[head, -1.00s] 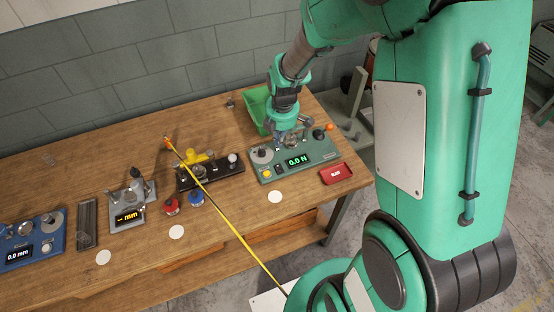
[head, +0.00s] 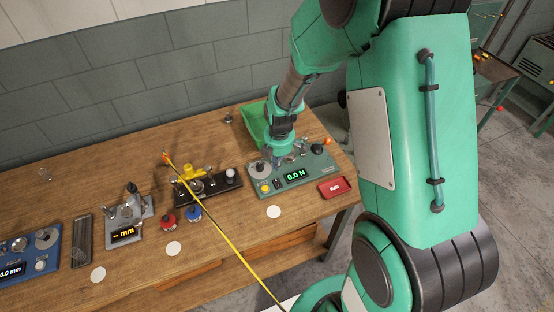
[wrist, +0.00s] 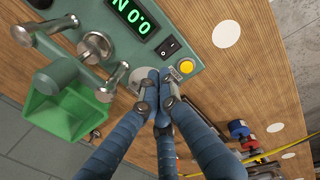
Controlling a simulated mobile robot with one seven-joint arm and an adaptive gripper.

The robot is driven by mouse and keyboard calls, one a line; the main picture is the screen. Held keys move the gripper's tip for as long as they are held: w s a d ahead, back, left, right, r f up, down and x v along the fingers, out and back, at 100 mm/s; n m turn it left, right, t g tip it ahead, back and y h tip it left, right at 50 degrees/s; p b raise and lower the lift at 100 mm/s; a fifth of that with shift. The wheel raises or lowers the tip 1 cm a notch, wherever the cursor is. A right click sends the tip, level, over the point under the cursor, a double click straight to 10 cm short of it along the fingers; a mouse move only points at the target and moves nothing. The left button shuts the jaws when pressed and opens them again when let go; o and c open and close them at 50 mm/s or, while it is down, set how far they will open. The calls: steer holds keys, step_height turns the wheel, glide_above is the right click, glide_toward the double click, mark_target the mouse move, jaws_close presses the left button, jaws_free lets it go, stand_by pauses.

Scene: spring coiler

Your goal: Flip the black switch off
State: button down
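The black switch (wrist: 169,45) is a small rocker in a dark frame on the green force tester (wrist: 192,48), between the lit display and the yellow button. In the head view, the switch (head: 278,183) shows as a small dark spot left of the display. My gripper (wrist: 157,78) has its blue fingers drawn together with nothing visible between them. Their tips are over the tester beside the yellow button, a short way from the switch. Contact with the panel cannot be told. In the head view my gripper (head: 277,161) is over the tester's back left part.
The display (head: 296,176) reads 0.0 N. The yellow button (wrist: 187,67) is beside the switch. Metal posts and a crank (wrist: 97,45) stand on the tester. A green bin (head: 255,122) is behind it, a red tray (head: 334,188) right. A black-based device (head: 209,188) stands left.

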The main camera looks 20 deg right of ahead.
mark_target(275, 179)
steer(key=f, duration=0.5)
steer(key=w+f+b, duration=0.1)
steer(key=f, duration=0.2)
steer(key=shift+w+f, duration=0.15)
steer(key=shift+f, duration=0.25)
steer(key=shift+s, duration=0.2)
steer(key=shift+s+r, duration=0.35)
steer(key=shift+s, duration=0.2)
steer(key=shift+r, duration=0.2)
stand_by(0.4)
